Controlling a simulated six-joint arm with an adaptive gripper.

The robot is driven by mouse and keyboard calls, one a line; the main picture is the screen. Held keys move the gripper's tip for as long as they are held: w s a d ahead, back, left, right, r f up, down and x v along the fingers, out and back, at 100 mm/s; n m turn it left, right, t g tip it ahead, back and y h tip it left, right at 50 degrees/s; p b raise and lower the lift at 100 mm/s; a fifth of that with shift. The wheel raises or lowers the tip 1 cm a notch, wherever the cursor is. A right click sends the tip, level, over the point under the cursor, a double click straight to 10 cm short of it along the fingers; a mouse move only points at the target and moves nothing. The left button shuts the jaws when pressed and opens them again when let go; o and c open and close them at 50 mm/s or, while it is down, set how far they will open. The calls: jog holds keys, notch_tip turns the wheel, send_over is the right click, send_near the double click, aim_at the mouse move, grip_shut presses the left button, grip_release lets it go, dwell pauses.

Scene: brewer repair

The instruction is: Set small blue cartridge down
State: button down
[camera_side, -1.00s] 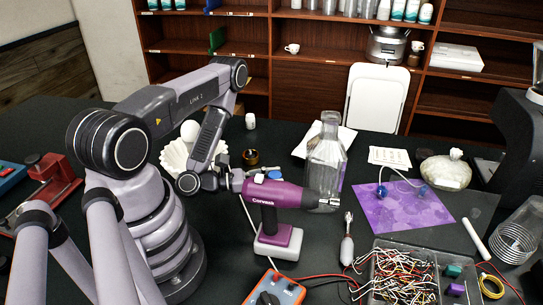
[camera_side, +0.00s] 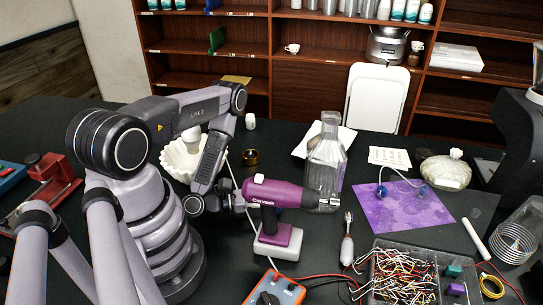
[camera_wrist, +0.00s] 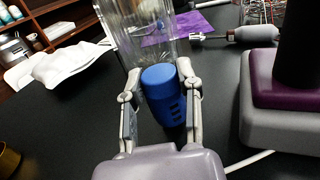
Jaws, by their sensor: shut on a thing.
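The small blue cartridge (camera_wrist: 162,95) is between the two fingers of my gripper (camera_wrist: 158,78) in the wrist view. The fingers are shut on its sides, and its rounded top faces the camera. Black table surface shows around it, but I cannot tell whether its lower end touches the table. In the side view, my gripper is mostly hidden behind the purple drill (camera_side: 275,192), and the cartridge is not clearly visible there.
A clear bottle (camera_side: 325,165) stands just beyond the cartridge. The drill's base (camera_wrist: 285,105) is close on the right in the wrist view. Bare black table lies left of the cartridge in the wrist view.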

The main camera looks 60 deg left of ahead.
jog(key=shift+f, duration=0.6)
dwell(0.3)
jog(key=c, duration=0.7)
grip_release()
jog(key=shift+o, duration=0.2)
